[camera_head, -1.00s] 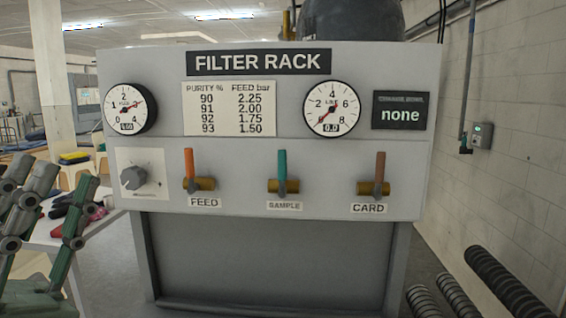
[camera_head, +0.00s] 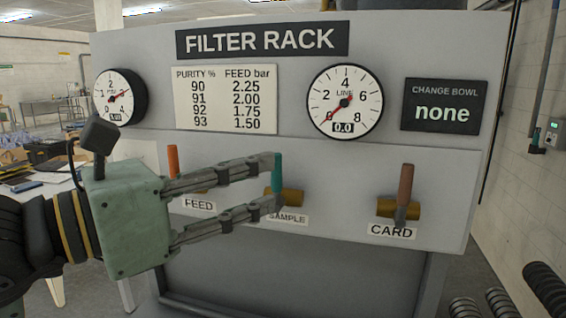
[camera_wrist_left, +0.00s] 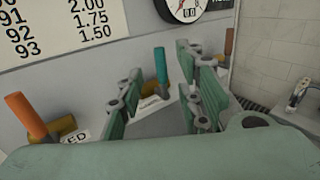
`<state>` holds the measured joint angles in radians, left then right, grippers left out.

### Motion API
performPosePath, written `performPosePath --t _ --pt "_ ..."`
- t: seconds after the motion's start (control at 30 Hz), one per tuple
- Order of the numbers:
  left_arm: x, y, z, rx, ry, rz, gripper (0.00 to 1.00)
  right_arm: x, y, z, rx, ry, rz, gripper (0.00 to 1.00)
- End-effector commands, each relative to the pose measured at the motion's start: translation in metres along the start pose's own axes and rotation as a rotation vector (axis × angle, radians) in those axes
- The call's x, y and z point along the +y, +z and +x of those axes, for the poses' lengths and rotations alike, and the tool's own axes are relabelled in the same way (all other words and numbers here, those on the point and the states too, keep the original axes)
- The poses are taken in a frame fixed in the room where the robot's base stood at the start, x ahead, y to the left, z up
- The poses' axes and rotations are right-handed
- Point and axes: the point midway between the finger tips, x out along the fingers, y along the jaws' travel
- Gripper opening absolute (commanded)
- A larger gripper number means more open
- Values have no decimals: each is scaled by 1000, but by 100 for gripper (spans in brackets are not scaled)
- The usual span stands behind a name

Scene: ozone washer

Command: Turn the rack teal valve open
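The teal valve handle (camera_head: 278,172) stands upright on its brass body (camera_head: 293,197) above the SAMPLE label, in the middle of the rack's lower panel. My left gripper (camera_head: 272,182) reaches in from the left with its two fingers apart. Its fingertips are at the teal handle, one high and one low in the head view. In the left wrist view the teal handle (camera_wrist_left: 160,68) shows between the two open fingers. I cannot tell whether they touch it. My right gripper is not in view.
An orange FEED handle (camera_head: 173,160) is to the left, partly behind my gripper. A brown CARD handle (camera_head: 405,185) is upright to the right. The line gauge (camera_head: 345,101) reads 0.0. The sign (camera_head: 443,105) says none. Dark ribbed cylinders (camera_head: 548,290) stand at lower right.

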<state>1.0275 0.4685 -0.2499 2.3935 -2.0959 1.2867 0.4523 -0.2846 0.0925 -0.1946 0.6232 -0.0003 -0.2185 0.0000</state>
Motion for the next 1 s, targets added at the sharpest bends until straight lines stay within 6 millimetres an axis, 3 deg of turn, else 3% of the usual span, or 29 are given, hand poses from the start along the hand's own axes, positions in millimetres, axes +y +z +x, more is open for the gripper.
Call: performPosePath --t 0.1,0.2,0.4,0.67,1.0 --pt "-1 4 22 2 -6 -4 33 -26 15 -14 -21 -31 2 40" --pt "-1 3 36 2 -5 -4 33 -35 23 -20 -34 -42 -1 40" --pt "-1 1 51 -1 -4 -1 33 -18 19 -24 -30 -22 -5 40" --pt "-1 0 53 -1 -3 0 33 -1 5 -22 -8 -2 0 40" --pt "-1 0 52 -1 -4 0 4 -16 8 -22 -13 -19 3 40"
